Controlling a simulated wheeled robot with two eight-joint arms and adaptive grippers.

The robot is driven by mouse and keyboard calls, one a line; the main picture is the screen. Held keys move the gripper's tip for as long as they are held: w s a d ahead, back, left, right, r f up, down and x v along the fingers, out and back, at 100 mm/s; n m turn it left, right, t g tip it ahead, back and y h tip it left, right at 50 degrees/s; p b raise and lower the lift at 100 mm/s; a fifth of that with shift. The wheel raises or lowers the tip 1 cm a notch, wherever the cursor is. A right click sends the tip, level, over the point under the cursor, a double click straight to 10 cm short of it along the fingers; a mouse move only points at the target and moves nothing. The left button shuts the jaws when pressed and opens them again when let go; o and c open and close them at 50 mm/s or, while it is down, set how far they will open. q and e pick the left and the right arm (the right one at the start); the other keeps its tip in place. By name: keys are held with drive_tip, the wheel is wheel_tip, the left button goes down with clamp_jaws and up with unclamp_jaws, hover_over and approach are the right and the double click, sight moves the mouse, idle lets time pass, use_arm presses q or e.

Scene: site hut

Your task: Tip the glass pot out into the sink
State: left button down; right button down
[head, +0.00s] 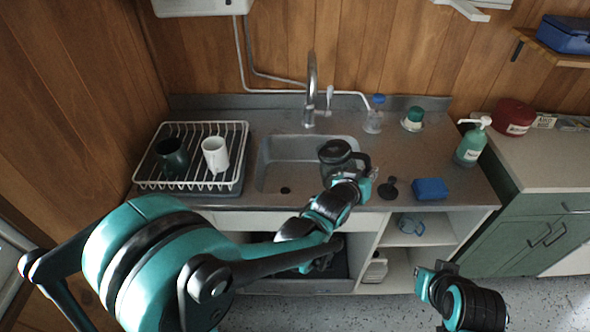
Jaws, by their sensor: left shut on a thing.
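The glass pot (336,154), with a dark lid and dark handle, is held over the right part of the sink (281,170). It looks roughly upright, though my arm hides its lower part. My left gripper (358,181) is shut on the pot at its handle side. The sink is a grey basin with a drain near its front left, and I see nothing else in it. My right gripper (432,276) is low at the right, in front of the cabinet; its fingers are too small to read.
A tap (311,90) rises behind the sink. A white dish rack (191,157) with a dark mug and a white mug stands left. Right of the sink are a black object (388,189), a blue sponge (430,189), a bottle (374,114) and a soap dispenser (471,145).

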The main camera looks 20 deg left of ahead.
use_arm(q)
drive_tip(key=shift+s+d+f+m+y+b, duration=0.2)
drive_tip(key=shift+d+f+m+y+b, duration=0.6)
drive_tip(key=shift+f+m, duration=0.3)
idle(0.5)
